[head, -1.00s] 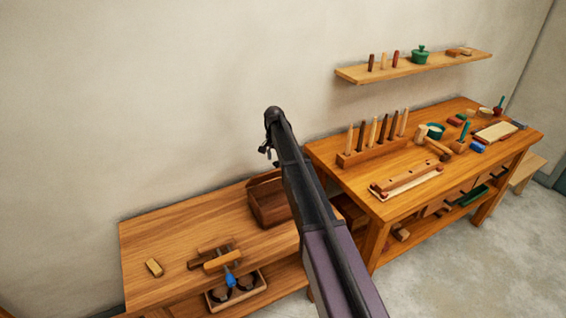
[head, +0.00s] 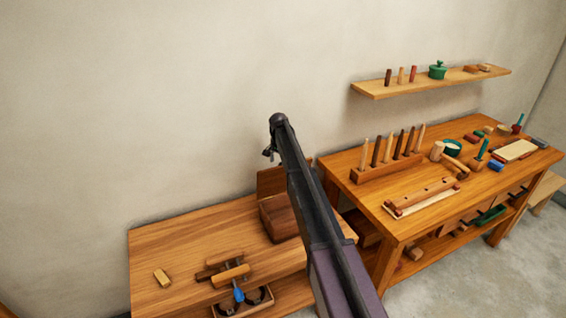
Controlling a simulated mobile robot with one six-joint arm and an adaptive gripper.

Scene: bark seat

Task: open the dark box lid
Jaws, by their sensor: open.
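The dark box (head: 281,219) stands on the lower wooden bench, left of my arm, which hides its right side. A dark brown panel, seemingly its lid (head: 270,181), stands raised at the back of the box; its hinge and exact angle are hard to tell. My gripper (head: 268,154) is open and empty, at the far end of my arm. It appears in front of the wall, above the lid in the picture, with a gap between them. Its fingers are small and partly hidden.
A higher workbench (head: 390,215) with a peg rack (head: 388,168) stands to the right. A wall shelf (head: 430,82) hangs above. The bench's left part is mostly clear.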

